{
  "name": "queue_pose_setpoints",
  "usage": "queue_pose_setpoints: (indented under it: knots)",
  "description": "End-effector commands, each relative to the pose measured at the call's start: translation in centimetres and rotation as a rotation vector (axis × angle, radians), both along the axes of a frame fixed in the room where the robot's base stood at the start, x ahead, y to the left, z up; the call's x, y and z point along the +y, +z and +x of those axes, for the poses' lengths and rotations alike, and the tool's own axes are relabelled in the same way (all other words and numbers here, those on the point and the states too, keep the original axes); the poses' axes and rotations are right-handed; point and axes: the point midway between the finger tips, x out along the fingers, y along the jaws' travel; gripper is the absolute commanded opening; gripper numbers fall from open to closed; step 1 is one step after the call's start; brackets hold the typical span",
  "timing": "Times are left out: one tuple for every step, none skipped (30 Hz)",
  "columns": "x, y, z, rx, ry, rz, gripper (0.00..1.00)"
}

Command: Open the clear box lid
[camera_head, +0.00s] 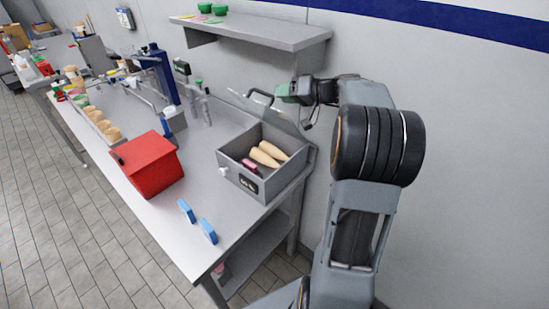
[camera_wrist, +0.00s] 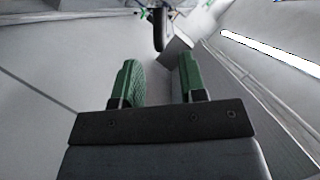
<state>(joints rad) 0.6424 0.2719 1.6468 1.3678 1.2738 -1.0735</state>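The grey box (camera_head: 232,178) stands on the workbench in the head view, with cones and a dark pink item inside. Its clear lid (camera_head: 283,117) stands raised along the box's back side, tilted up, its see-through edges faint. A dark curved handle (camera_head: 259,94) sits near the lid's upper edge. My gripper (camera_head: 279,91) is just right of this handle, above the back of the box. In the wrist view, the green fingers of my gripper (camera_wrist: 159,65) are apart with nothing between them. The dark handle (camera_wrist: 159,30) shows just beyond the fingertips.
A red box (camera_head: 150,168) stands left of the grey box, and two blue items (camera_head: 197,221) lie near the front edge. A wall shelf (camera_head: 250,31) hangs above the bench. The wall is close behind the lid.

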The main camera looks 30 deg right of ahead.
Motion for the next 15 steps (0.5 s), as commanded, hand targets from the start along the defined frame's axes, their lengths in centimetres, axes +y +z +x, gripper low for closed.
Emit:
queue_pose_setpoints:
  knots:
    - [-0.8,0.1,-0.7,-0.002,-0.007,-0.002,0.38]
    - [-1.2,0.3,-1.1,-0.002,-0.007,-0.002,0.38]
    - [-1.7,0.5,-1.7,-0.002,-0.007,-0.003,0.38]
    - [-2.1,0.6,-2.2,-0.002,-0.007,-0.003,0.38]
    - [-2.5,0.8,-2.6,-0.002,-0.008,-0.003,0.38]
    - [-3.0,1.1,-3.3,-0.003,-0.007,-0.002,0.38]
    - [-3.4,1.2,-3.7,-0.002,-0.008,-0.002,0.38]
    - [-3.8,1.4,-4.2,-0.001,-0.007,-0.002,0.38]
    - [-4.3,1.6,-4.8,-0.001,-0.007,-0.002,0.38]
    - [-4.7,1.8,-5.3,-0.001,-0.007,-0.002,0.38]
    - [-5.1,2.0,-5.7,-0.002,-0.007,-0.003,0.38]
    - [-5.7,2.3,-6.4,-0.001,-0.007,-0.002,0.38]
    - [-6.0,2.4,-6.8,-0.001,-0.007,-0.002,0.38]
    - [-5.2,2.0,-6.8,0.056,-0.013,0.002,0.38]
    - [-4.6,1.2,-6.9,0.117,-0.027,0.008,0.38]
